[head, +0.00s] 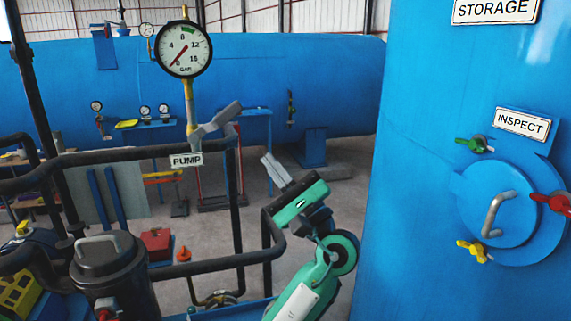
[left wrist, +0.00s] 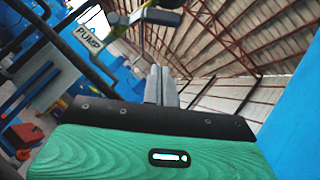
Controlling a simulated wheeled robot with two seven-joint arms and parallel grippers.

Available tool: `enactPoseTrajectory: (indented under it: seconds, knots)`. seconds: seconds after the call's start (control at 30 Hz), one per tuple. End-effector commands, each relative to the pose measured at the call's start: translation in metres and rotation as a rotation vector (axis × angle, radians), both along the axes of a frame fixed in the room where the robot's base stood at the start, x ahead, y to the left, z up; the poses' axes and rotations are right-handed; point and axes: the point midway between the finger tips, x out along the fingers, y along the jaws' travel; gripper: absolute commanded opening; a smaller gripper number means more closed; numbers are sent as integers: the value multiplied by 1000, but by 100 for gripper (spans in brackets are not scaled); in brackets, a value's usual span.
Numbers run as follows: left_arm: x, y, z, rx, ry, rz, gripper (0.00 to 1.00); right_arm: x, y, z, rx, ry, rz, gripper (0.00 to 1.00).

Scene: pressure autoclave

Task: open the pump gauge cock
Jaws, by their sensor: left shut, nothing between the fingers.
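The pump gauge (head: 184,48) is a round white dial on a yellow stem, its needle pointing to the lower left near zero. At the stem's foot, the cock's grey lever (head: 217,120) slants up to the right, above the PUMP label (head: 186,160). In the left wrist view the lever (left wrist: 158,16) shows at the top, beyond the fingers, with the PUMP label (left wrist: 88,38) to its left. My left gripper (head: 266,160) is shut and empty, to the right of and below the lever, apart from it in the head view. My right gripper is out of view.
A black pipe (head: 100,157) runs below the gauge and bends down between cock and arm. A blue storage vessel (head: 430,130) with an inspection hatch (head: 495,205) fills the right side. A black lidded pot (head: 108,265) stands at lower left. A long blue tank (head: 270,75) lies behind.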

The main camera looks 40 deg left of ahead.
Motion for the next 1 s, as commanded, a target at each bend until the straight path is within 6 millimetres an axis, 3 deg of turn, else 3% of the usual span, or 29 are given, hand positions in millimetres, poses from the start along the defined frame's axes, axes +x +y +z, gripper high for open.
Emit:
enactPoseTrajectory:
  seconds: [0.03, 0.23, 0.53, 1.0]
  knots:
    - [1, 10, 14, 3, -1, 4, 0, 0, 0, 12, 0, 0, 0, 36]
    - [6, 44, 38, 3, 0, 2, 0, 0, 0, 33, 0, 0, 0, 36]
    - [-9, 54, 61, 0, 0, 0, 0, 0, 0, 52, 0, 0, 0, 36]
    - [-12, 56, 62, -1, 1, 1, 0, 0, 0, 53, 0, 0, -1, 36]
